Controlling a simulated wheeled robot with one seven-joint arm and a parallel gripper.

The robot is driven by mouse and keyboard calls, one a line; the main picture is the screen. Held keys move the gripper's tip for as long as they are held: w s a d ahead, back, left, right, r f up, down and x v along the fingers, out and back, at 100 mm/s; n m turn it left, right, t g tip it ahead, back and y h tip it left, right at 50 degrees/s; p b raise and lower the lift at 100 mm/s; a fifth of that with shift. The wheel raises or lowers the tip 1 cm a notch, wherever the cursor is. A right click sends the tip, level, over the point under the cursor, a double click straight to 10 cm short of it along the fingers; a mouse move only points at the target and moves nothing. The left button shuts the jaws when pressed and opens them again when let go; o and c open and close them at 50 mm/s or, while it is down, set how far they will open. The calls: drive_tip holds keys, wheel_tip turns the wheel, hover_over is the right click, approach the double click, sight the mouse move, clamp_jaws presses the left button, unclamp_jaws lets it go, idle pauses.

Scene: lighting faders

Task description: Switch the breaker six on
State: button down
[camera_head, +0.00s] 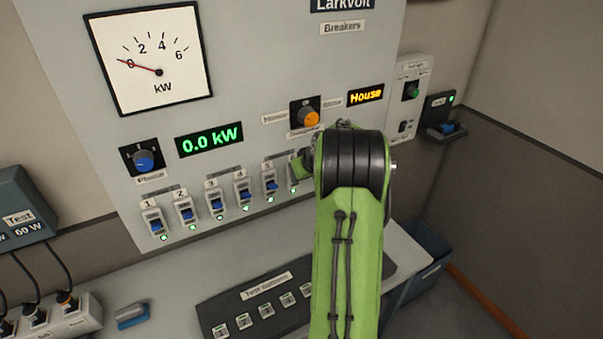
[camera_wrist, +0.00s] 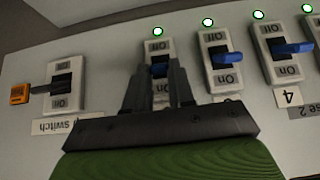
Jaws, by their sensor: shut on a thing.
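Breaker six (camera_wrist: 157,48) is the breaker just right of the switch in the wrist view, with a pale plate, "Off" and "On" marks and a blue lever (camera_wrist: 159,70). My gripper (camera_wrist: 162,75) is at this breaker, its dark fingers shut around the blue lever. The fingers cover the lower part of the plate, so I cannot clearly tell the lever's position. The lamp (camera_wrist: 158,31) by breaker six is lit greenish white. In the head view, my green arm hides most of breaker six and my gripper.
Breaker five (camera_wrist: 219,60) is close beside my fingers in the wrist view. A switch with a black lever (camera_wrist: 62,87) is on the other side. In the head view, breakers one to five (camera_head: 186,212) line the panel, and the display (camera_head: 209,139) reads 0.0 kW.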

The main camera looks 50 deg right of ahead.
drive_tip(key=c, duration=1)
unclamp_jaws()
drive_tip(key=shift+o, duration=0.2)
drive_tip(key=v, duration=1.5)
drive_tip(key=shift+s+r, duration=0.25)
drive_tip(key=shift+r, duration=0.05)
drive_tip(key=shift+a, duration=0.1)
